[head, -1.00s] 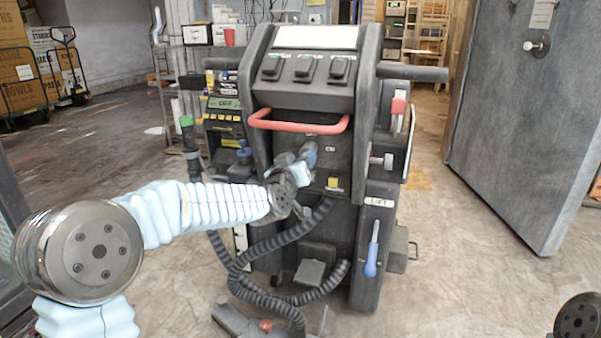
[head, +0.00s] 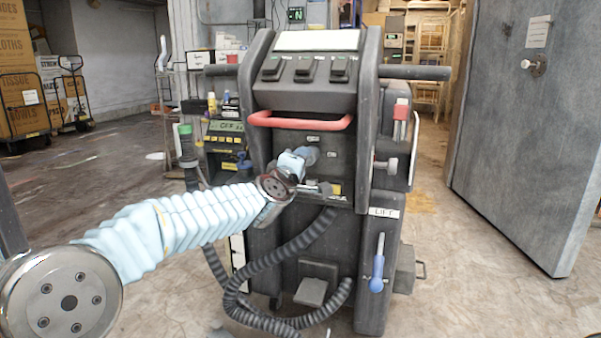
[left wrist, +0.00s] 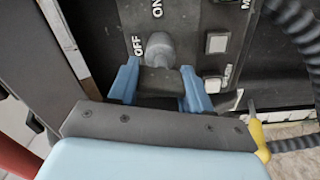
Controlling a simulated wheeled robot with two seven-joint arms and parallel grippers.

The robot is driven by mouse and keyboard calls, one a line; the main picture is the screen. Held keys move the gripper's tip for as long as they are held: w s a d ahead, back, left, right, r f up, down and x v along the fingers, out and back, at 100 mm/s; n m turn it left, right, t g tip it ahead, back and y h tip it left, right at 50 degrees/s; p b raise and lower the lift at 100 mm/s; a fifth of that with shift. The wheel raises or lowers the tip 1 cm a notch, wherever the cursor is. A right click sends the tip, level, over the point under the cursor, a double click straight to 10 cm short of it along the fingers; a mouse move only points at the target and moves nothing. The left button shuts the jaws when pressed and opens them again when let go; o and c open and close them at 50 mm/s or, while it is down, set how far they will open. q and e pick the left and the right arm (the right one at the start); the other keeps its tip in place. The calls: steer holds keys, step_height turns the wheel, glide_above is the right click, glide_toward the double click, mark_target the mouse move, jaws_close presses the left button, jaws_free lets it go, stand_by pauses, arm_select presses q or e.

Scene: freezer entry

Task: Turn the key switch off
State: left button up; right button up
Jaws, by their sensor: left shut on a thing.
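The key switch (left wrist: 159,48) is a grey rounded piece on the dark panel in the left wrist view. The word OFF stands just left of it and ON above it. My left gripper (left wrist: 160,88) has its two blue fingers on either side of the switch's dark lower part and is shut on it. In the head view, my left gripper (head: 310,155) reaches the front panel of the dark machine (head: 365,255), below its red handle. There the gripper and wrist hide the switch. Which mark the key points to is unclear. My right gripper is not in view.
The red handle (head: 300,120) juts out just above my left gripper. A corrugated black hose (head: 300,240) hangs below it. A square button (left wrist: 216,43) sits right of the switch. A grey door (head: 520,130) stands at the right, with open floor before it.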

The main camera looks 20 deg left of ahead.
arm_select(q)
steer(key=shift+f+n+b, duration=0.1)
steer(key=shift+n+b, duration=0.5)
steer(key=shift+n, duration=1)
steer(key=o, duration=1)
steer(key=shift+o, duration=0.2)
steer(key=s, duration=1.4)
steer(key=shift+a+b, duration=0.25)
steer(key=shift+b, duration=0.05)
steer(key=shift+w, duration=0.1)
